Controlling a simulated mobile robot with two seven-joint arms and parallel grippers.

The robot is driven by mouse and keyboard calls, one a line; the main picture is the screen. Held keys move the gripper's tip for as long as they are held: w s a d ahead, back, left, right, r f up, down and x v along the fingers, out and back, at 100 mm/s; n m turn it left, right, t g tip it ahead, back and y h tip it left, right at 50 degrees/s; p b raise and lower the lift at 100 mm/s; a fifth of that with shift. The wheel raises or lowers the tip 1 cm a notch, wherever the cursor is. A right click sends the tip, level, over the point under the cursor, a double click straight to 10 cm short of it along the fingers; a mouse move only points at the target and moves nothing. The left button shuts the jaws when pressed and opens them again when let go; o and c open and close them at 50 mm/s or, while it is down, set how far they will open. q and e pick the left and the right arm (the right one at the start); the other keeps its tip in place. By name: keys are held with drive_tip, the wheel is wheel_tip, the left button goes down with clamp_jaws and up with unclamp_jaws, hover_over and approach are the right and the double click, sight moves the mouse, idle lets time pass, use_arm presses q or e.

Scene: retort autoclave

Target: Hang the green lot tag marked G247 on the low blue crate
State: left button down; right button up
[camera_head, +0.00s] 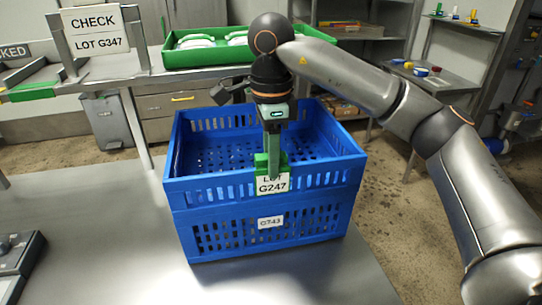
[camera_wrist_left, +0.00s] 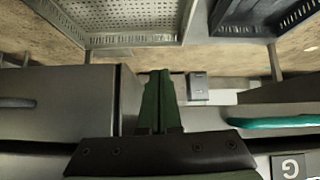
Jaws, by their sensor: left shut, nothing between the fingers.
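The blue crate (camera_head: 197,190) stands on the grey metal table in the head view, open at the top, with a small white label on its front. The green lot tag (camera_head: 272,184) has a white plate reading LOT G247. It is at the crate's front rim, its plate over the outside of the front wall; whether its clip sits fully on the rim is hidden. My right gripper (camera_head: 274,160) points down from above and appears shut on the green upper part of the tag. My left gripper (camera_wrist_left: 160,75) is shut and empty in the left wrist view, away from the crate.
A rack shelf with a green tray (camera_head: 190,57) and a CHECK LOT G347 sign (camera_head: 95,30) stands behind at left. A grey bin (camera_head: 107,122) is below. A device (camera_head: 18,262) lies at the table's left. The table left of the crate is mostly clear.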

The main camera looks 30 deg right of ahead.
drive_tip(key=o, duration=0.5)
drive_tip(key=shift+r, duration=0.1)
wheel_tip(320, 180, up, 12)
drive_tip(key=p, duration=0.3)
drive_tip(key=shift+r, duration=0.15)
idle(0.5)
